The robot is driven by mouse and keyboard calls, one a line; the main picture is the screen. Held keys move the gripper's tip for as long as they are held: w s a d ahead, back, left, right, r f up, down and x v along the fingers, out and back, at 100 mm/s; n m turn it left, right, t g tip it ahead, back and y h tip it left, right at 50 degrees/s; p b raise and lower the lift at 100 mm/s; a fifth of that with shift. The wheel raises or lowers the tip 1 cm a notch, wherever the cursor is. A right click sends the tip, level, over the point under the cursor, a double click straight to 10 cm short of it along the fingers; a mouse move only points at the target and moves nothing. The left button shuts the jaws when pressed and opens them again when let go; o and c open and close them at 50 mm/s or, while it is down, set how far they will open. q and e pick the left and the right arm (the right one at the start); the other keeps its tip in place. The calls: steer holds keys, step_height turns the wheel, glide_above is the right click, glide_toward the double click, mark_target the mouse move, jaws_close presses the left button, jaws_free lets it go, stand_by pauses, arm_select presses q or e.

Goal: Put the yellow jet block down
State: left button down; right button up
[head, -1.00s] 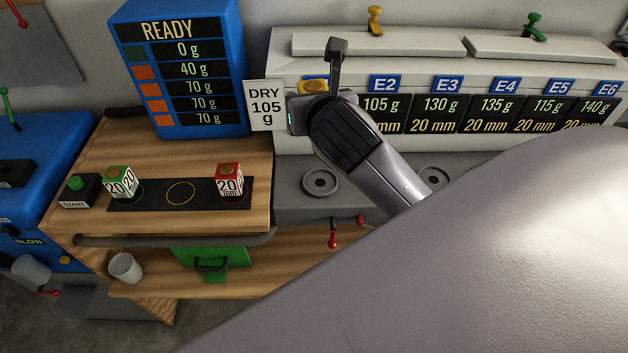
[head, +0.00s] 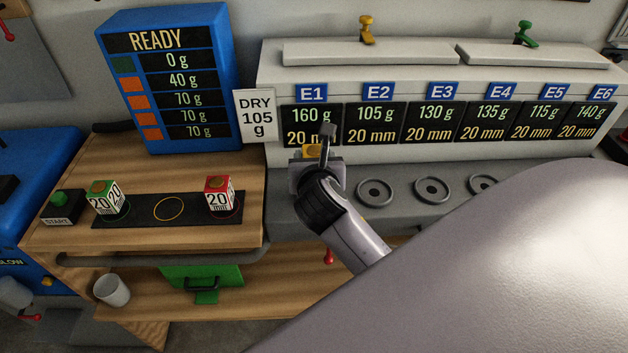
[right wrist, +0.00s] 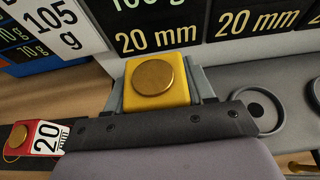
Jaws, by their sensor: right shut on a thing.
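The yellow jet block (head: 311,151) has a round gold disc on top, and it shows large in the right wrist view (right wrist: 183,98). My right gripper (head: 316,168) is shut on it, with a finger on each side in the right wrist view (right wrist: 160,88). Block and gripper are over the grey ledge (head: 293,213) in front of the E1 panel. I cannot tell whether the block touches the ledge. On the black strip (head: 140,214), a yellow ring (head: 170,208) is bare between the green block (head: 106,198) and the red block (head: 218,194). My left gripper is not in view.
Ring-shaped seats (head: 375,192) line the ledge to the right of my gripper. The display panels (head: 378,124) stand close behind it. A DRY 105 g sign (head: 256,115) is at the left. A START button (head: 58,200) and a white cup (head: 111,290) are further left.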

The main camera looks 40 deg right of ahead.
step_height(320, 180, down, 4)
steer(key=shift+f+b, duration=0.2)
steer(key=shift+b, duration=0.35)
steer(key=shift+f, duration=0.3)
steer(key=shift+f, duration=0.15)
steer(key=o, duration=1.1)
steer(key=shift+o, duration=0.2)
